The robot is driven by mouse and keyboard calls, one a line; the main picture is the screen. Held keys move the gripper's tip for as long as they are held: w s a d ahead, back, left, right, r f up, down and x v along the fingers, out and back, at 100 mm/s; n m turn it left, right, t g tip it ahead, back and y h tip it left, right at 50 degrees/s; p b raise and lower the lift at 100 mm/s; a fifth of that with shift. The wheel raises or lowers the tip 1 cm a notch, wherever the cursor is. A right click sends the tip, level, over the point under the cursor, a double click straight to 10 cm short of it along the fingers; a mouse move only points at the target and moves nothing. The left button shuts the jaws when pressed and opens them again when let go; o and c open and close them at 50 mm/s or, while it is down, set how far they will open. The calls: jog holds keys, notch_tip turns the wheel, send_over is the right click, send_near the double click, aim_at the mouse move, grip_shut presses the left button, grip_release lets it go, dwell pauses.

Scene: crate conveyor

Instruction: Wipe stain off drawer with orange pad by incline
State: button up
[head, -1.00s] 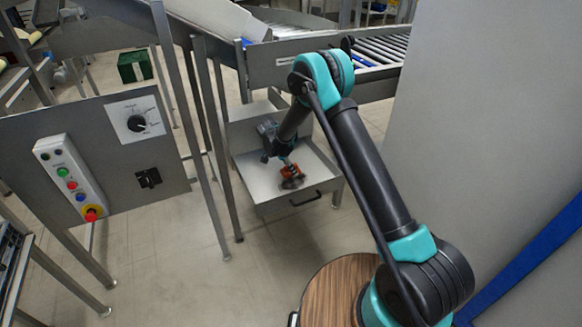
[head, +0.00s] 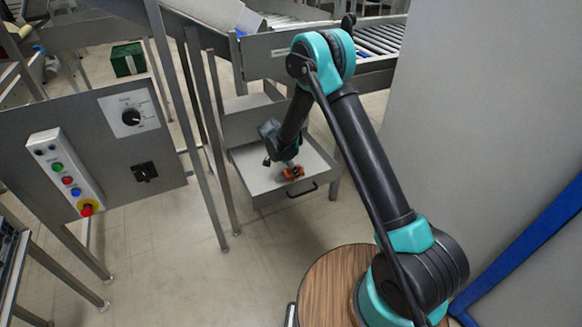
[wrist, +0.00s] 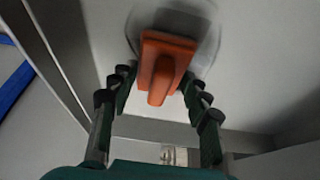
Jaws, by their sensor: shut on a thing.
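The orange pad (head: 293,172) is at the light grey open drawer (head: 262,183), close to its front handle. In the wrist view the pad's orange block and grip (wrist: 168,52) stand between the fingers of my gripper (wrist: 157,82), which is shut on it. The pad seems to rest on the drawer surface; exact contact is hard to tell. A blurred grey round patch (wrist: 207,42) shows around the pad in the wrist view. I cannot tell whether it is the stain or the pad's underside. No clear stain shows in the head view.
The incline (head: 178,22) and its metal legs (head: 208,130) stand left of the drawer. A roller conveyor (head: 375,45) runs behind it. A control panel (head: 80,150) is at the left. A large grey wall (head: 490,130) closes off the right side. Floor in front is clear.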

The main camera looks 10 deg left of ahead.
aim_at(292, 179)
jog(key=shift+s+d+f, duration=0.1)
jog(key=shift+s+d, duration=0.5)
jog(key=shift+s, duration=0.3)
jog(key=shift+s+d+f, duration=0.1)
jog(key=shift+s+d, duration=0.5)
jog(key=shift+s, duration=0.25)
jog(key=shift+s+a+f, duration=0.1)
jog(key=shift+s+a, duration=0.65)
jog(key=shift+a, duration=0.35)
jog(key=shift+w+a, duration=1.05)
jog(key=shift+w, duration=0.5)
jog(key=shift+w+a, duration=1.05)
jog(key=shift+w, duration=0.55)
jog(key=shift+w+a, duration=1.05)
jog(key=shift+w, duration=0.5)
jog(key=shift+s+a, duration=0.75)
jog(key=shift+a, duration=0.35)
jog(key=shift+s+d, duration=1.05)
jog(key=shift+s, duration=0.5)
jog(key=shift+s+d, duration=1.05)
jog(key=shift+s, duration=0.55)
jog(key=shift+s+d, duration=1.05)
jog(key=shift+s, duration=0.5)
jog(key=shift+r, duration=3.05)
jog(key=shift+r, duration=0.1)
